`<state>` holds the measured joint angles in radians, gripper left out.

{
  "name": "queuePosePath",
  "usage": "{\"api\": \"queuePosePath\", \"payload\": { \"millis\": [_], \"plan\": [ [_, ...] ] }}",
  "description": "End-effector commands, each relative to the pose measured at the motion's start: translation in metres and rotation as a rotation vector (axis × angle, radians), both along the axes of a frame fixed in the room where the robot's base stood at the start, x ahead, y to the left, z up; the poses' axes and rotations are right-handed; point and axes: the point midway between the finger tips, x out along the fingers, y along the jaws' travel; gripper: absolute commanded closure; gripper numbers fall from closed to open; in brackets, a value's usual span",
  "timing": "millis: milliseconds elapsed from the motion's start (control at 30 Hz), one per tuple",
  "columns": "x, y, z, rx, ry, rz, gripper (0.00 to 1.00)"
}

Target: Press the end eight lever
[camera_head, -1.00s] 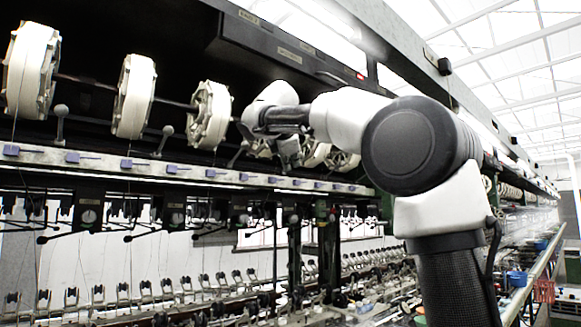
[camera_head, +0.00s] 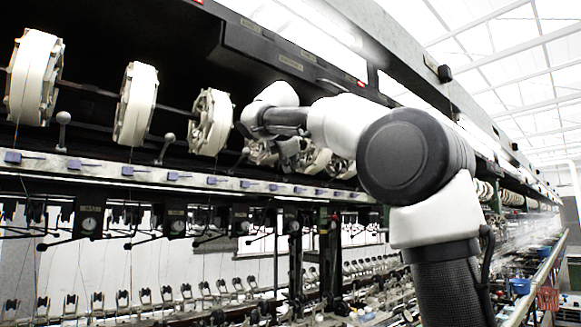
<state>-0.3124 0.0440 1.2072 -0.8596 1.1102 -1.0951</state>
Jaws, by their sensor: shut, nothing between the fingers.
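A row of ball-topped levers stands along the machine's pale rail in the head view. One lever (camera_head: 63,130) is at the far left, and another lever (camera_head: 167,148) is between the second and third white reels. Another is partly visible right of the third reel. I cannot tell which lever is number eight; levers farther along are hidden by my arm or too small. My gripper (camera_head: 291,160) is shut and empty, pointing down in front of the farther reels near the rail. Its fingertips are small and partly blend into the reels, so contact with a lever cannot be told.
White reels (camera_head: 136,104) hang in a row above the rail (camera_head: 110,168), which carries purple tabs. Dark boxes with dials (camera_head: 90,222) and black ball-ended arms hang below. A dark overhead beam (camera_head: 285,62) runs above my wrist. An aisle is at the right.

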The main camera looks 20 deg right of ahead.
Motion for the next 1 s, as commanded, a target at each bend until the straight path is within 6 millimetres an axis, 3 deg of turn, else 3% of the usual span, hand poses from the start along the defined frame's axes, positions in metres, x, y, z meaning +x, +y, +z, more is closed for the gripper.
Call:
{"api": "queuePosePath", "payload": {
  "millis": [500, 700, 1000],
  "plan": [
    [-0.076, 0.046, 0.041, 0.001, -0.002, 0.004, 1.0],
    [-0.088, 0.053, 0.047, 0.002, -0.001, 0.002, 1.0],
    [-0.089, 0.053, 0.047, 0.001, 0.0, 0.001, 1.0]
  ]
}}
